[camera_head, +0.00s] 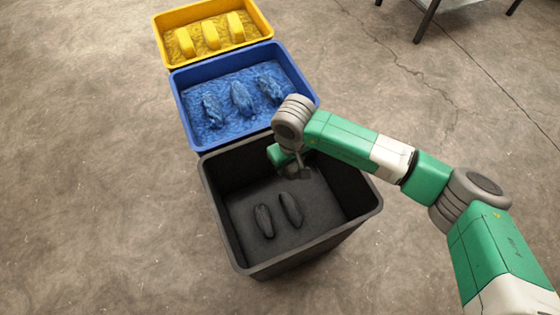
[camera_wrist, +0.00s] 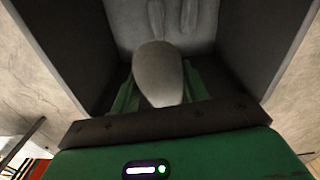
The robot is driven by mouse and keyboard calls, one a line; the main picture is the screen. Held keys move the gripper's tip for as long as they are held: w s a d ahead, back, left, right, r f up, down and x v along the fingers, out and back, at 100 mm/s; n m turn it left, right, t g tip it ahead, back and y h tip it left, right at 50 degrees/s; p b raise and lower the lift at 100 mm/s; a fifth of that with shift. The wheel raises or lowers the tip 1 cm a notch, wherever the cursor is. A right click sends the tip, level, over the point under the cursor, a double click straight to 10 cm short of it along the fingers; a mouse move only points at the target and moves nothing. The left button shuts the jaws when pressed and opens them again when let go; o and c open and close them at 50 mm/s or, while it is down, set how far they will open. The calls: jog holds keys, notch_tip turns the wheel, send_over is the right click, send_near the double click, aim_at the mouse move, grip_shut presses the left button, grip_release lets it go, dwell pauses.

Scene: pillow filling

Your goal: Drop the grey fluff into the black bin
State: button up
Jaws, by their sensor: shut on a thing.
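The black bin (camera_head: 214,218) stands nearest in the head view, open at the top. Two dark grey fluff pieces (camera_head: 277,215) lie side by side on its floor. In the wrist view the bin's dark walls (camera_wrist: 268,40) rise around a paler floor. My gripper (camera_head: 302,172) is over the bin's far part in the head view, largely hidden by my arm. In the wrist view my gripper is shut on a rounded grey piece of fluff (camera_wrist: 159,72), held between green fingers. The held fluff is hard to make out in the head view.
A blue bin (camera_head: 184,118) with three blue pieces stands against the black bin's far side. A yellow bin (camera_head: 163,35) with three yellow pieces stands beyond it. A table leg (camera_head: 426,22) shows at the upper right. The concrete floor on the left is clear.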

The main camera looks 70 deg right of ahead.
jog(key=shift+s+a+f, duration=0.15)
jog(key=shift+f, duration=0.15)
notch_tip(320, 180, down, 6)
jog(key=b, duration=0.4)
jog(key=shift+r, duration=0.25)
jog(key=o, duration=1.1)
jog(key=shift+c, duration=0.2)
notch_tip(320, 180, up, 8)
jog(key=p, duration=0.3)
jog(key=shift+f, duration=0.1)
